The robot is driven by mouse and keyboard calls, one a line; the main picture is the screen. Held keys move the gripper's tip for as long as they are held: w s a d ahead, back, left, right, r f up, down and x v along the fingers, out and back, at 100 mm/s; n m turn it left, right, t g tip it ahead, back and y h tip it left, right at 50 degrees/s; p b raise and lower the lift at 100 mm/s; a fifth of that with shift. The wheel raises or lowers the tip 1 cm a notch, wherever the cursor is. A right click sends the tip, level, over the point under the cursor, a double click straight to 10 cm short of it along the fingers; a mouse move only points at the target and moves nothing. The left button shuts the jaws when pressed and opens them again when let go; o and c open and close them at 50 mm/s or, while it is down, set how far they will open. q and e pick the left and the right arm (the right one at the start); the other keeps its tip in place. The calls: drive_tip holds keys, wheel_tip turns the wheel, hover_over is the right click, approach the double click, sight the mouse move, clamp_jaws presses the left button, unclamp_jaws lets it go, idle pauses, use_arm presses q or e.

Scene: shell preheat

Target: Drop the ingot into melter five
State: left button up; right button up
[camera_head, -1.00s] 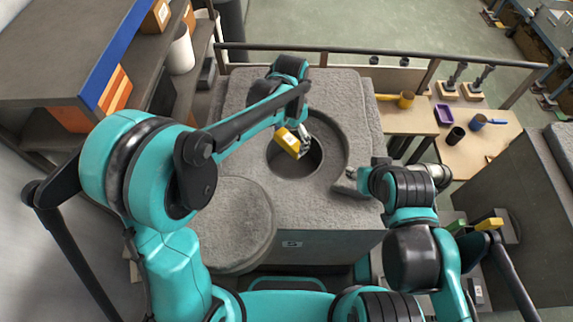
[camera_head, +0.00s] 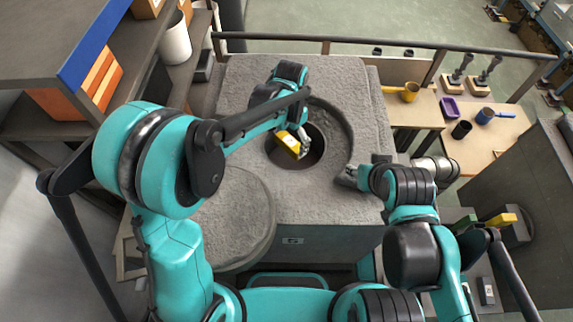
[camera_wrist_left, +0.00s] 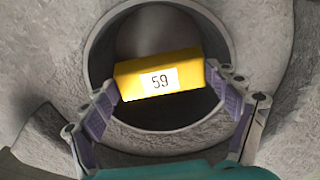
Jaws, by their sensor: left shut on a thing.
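A yellow ingot (camera_head: 287,144) with a white label reading 59 is held by my left gripper (camera_head: 297,146) over the round opening of the grey stone melter (camera_head: 300,215). In the left wrist view the ingot (camera_wrist_left: 135,84) lies between the two purple-padded fingers of the left gripper (camera_wrist_left: 163,82), with the dark round hole (camera_wrist_left: 160,124) behind it. The melter's front bears a small plate with a 5-like mark (camera_head: 292,241). My right gripper (camera_head: 347,178) is at the right side of the melter top; its fingers are too small to read.
Another yellow block (camera_head: 501,220) sits at the right. A wooden table (camera_head: 490,142) with cups and a purple tray stands back right. A rail (camera_head: 400,46) runs behind, and shelves (camera_head: 140,62) stand at left.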

use_arm(q)
drive_tip(key=o, duration=1.3)
drive_tip(key=shift+s, duration=0.1)
drive_tip(key=shift+o, duration=0.2)
wheel_tip(320, 180, up, 12)
